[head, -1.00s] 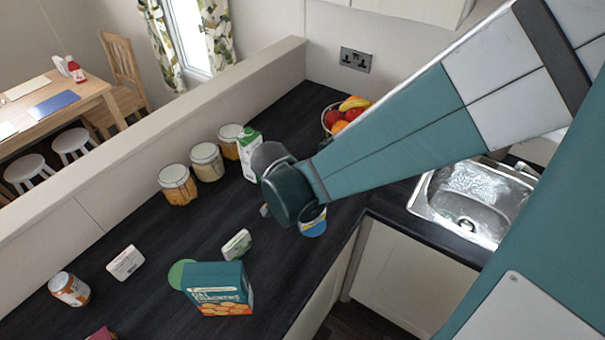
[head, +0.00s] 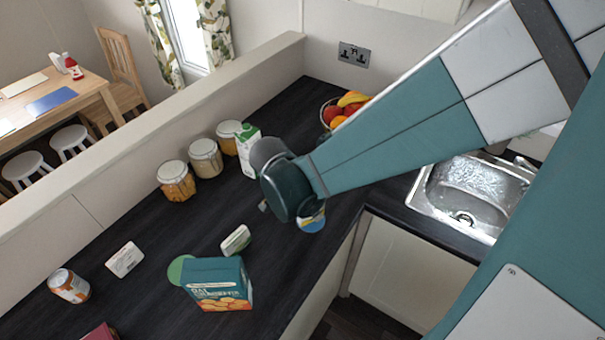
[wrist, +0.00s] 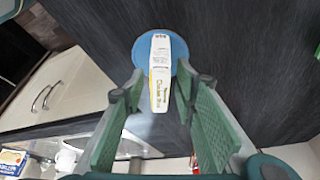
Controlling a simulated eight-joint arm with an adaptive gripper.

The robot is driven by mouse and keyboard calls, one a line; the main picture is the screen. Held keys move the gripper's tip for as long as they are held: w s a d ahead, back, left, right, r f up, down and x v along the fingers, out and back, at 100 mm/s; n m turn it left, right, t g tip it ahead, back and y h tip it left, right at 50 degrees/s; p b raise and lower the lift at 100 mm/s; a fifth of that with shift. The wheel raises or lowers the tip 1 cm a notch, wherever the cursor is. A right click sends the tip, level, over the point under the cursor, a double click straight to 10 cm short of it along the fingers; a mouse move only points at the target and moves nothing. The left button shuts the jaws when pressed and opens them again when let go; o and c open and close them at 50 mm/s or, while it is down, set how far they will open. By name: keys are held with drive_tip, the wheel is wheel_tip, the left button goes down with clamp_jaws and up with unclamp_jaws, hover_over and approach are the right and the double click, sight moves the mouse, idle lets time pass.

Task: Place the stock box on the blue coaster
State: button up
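The stock box (wrist: 160,75), white and yellow with printed lettering, shows in the wrist view over the blue coaster (wrist: 143,48). It appears to rest on the coaster, though its base contact is hard to see. My gripper (wrist: 160,82) is open, one green-padded finger on each side of the box, with visible gaps to it. In the head view, part of the blue coaster (head: 314,225) shows below my wrist, which hides most of the box and the fingers.
A milk carton (head: 247,150), several jars (head: 206,158) and a fruit bowl (head: 326,114) stand behind. A cracker box (head: 218,284), green coaster (head: 176,270), small white box (head: 236,240), tin (head: 68,285) and white packet (head: 125,259) are nearer. The sink (head: 470,195) is right, past the counter edge.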

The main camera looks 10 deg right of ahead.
drive_tip(key=p+v, duration=0.1)
drive_tip(key=v, duration=1.1)
drive_tip(key=shift+p, duration=0.35)
drive_tip(key=shift+s, duration=0.1)
drive_tip(key=s+d+r+n+t+y, duration=0.4)
drive_tip(key=d+r+n, duration=0.5)
drive_tip(key=d+n, duration=0.3)
drive_tip(key=shift+s+d+r+n+t, duration=0.35)
drive_tip(key=shift+s+n+t, duration=0.45)
drive_tip(key=shift+s, duration=0.6)
